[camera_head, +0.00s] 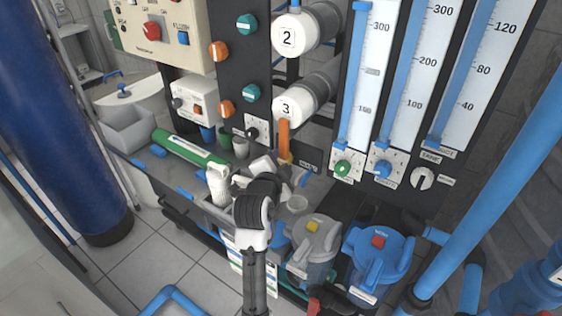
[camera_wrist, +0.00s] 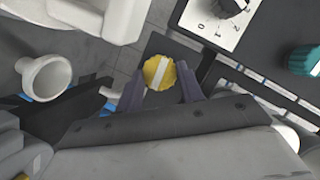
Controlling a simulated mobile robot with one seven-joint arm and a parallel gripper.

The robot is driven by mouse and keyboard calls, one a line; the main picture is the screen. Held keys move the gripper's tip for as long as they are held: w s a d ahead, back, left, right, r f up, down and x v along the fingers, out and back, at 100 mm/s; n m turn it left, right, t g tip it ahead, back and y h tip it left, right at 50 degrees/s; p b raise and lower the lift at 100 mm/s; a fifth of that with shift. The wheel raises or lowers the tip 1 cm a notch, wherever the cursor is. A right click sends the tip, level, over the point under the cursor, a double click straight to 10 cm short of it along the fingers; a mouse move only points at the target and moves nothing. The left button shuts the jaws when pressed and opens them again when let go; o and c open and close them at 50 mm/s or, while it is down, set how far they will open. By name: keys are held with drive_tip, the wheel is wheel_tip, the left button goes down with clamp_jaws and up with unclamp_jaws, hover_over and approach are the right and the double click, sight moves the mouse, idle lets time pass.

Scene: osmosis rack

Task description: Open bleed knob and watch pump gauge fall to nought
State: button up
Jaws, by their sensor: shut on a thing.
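In the wrist view a yellow round knob (camera_wrist: 158,72) with a pale stripe across its face sits between the two dark fingers of my gripper (camera_wrist: 160,85), which is shut on it. In the head view my arm comes up from the bottom to the rack, and its wrist hides most of the gripper and knob. Three tall white gauges with blue columns stand at the upper right: a left one (camera_head: 378,70), a middle one (camera_head: 418,85) and a right one (camera_head: 483,75). Their blue columns run up towards the top edge. I cannot tell which is the pump gauge.
Below the gauges are a green knob (camera_head: 343,168), a blue knob (camera_head: 382,168) and a white-and-black dial (camera_head: 422,178). White-capped cylinders 2 and 3 (camera_head: 290,108) are above my gripper. A grey jug (camera_head: 315,240) and a blue jug (camera_head: 377,255) stand at right. A white funnel (camera_wrist: 48,78) is near the fingers.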

drive_tip(key=n+g+h+p, duration=0.1)
drive_tip(key=n+p, duration=0.1)
drive_tip(key=n+g+h+p, duration=0.1)
drive_tip(key=n+p, duration=0.1)
drive_tip(key=n, duration=0.1)
drive_tip(key=n+g+h+p, duration=0.1)
drive_tip(key=n+p, duration=0.1)
drive_tip(key=shift+w+a+r+n+g+h+p, duration=0.2)
drive_tip(key=shift+a+n+g+h+p, duration=0.1)
drive_tip(key=shift+n+g, duration=0.1)
idle(0.6)
